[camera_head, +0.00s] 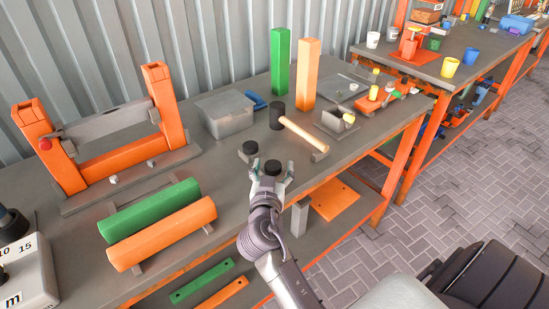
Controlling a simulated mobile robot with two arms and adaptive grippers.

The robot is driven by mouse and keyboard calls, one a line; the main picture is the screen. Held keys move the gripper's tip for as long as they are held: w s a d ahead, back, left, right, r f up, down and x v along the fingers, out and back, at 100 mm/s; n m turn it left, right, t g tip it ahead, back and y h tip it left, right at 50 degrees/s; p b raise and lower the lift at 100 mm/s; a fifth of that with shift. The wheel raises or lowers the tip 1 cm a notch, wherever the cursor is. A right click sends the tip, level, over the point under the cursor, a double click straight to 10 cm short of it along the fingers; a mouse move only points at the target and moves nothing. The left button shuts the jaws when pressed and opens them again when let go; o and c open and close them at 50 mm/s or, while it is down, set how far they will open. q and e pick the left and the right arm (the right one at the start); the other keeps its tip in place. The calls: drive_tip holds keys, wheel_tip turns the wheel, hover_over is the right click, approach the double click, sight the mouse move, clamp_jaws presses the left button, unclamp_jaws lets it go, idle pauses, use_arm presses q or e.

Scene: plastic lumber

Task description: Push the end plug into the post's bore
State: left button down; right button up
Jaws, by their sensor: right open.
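My right gripper (270,172) is over the front edge of the workbench, fingers apart. A short black plug (272,167) shows between its fingertips; I cannot tell whether they touch it. A second black plug (250,147) sits on the bench just behind and left of the gripper. A green post (150,213) and an orange post (165,234) lie side by side on supports to the left. A green post (280,62) and an orange post (308,75) stand upright at the back. No open bore shows clearly. My left gripper is not in view.
A mallet (303,133) lies behind the gripper, its handle pointing right. A grey bin (225,116) stands behind the plugs. An orange frame fixture (168,107) is at the left. A small grey box (333,121) is right. Bare bench (222,170) lies between the posts and gripper.

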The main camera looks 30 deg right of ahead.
drive_tip(key=shift+r, duration=0.1)
drive_tip(key=shift+s+a, duration=0.15)
drive_tip(key=shift+a, duration=0.1)
drive_tip(key=c, duration=0.3)
drive_tip(key=shift+c, duration=1.4)
drive_tip(key=c, duration=0.5)
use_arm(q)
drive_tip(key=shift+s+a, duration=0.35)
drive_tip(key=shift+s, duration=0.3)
use_arm(e)
drive_tip(key=shift+c, duration=0.3)
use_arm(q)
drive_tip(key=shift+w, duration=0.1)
use_arm(e)
drive_tip(key=shift+r, duration=0.1)
